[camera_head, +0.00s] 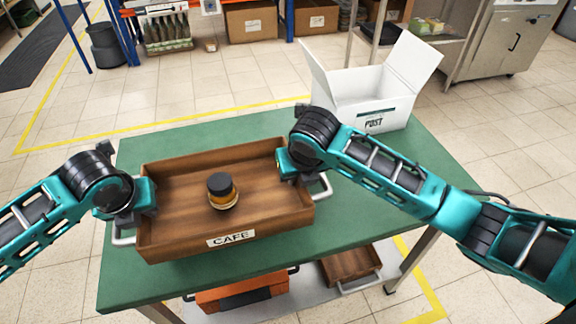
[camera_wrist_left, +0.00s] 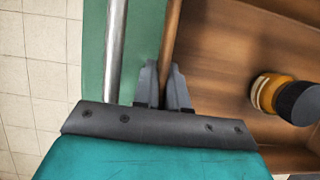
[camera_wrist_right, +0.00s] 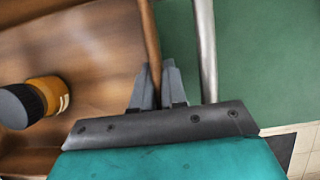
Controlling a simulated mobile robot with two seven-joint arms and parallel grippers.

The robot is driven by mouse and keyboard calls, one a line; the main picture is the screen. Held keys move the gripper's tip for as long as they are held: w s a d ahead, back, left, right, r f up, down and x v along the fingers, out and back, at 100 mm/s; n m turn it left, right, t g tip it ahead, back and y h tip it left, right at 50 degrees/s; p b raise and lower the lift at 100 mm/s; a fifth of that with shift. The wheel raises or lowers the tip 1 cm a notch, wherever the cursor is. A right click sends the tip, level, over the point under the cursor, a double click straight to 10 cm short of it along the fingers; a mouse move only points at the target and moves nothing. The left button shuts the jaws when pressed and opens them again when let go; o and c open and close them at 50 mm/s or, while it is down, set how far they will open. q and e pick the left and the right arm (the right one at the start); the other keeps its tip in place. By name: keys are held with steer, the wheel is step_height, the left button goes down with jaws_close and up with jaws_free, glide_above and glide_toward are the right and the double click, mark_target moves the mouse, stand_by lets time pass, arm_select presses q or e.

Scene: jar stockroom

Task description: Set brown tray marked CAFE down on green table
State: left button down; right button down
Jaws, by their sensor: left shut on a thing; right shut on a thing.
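The brown wooden tray marked CAFE (camera_head: 165,217) is over the green table (camera_head: 255,270) in the head view. I cannot tell whether its base touches the top. A jar with a black lid and amber body (camera_head: 222,192) stands inside the tray. My left gripper (camera_head: 146,196) is shut on the tray's left wall, which also shows in the left wrist view (camera_wrist_left: 172,35). My right gripper (camera_head: 283,164) is shut on the tray's right wall, seen too in the right wrist view (camera_wrist_right: 151,35). Metal handles stick out beyond both walls.
An open white box marked POST (camera_head: 372,108) stands at the table's back right. Below the table, a shelf holds an orange crate (camera_head: 240,294) and another brown tray (camera_head: 350,266). Green tabletop shows bare behind and right of the CAFE tray.

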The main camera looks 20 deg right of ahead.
mark_target(150, 222)
arm_select(q)
steer(key=shift+f, duration=0.15)
arm_select(e)
steer(key=shift+f, duration=0.1)
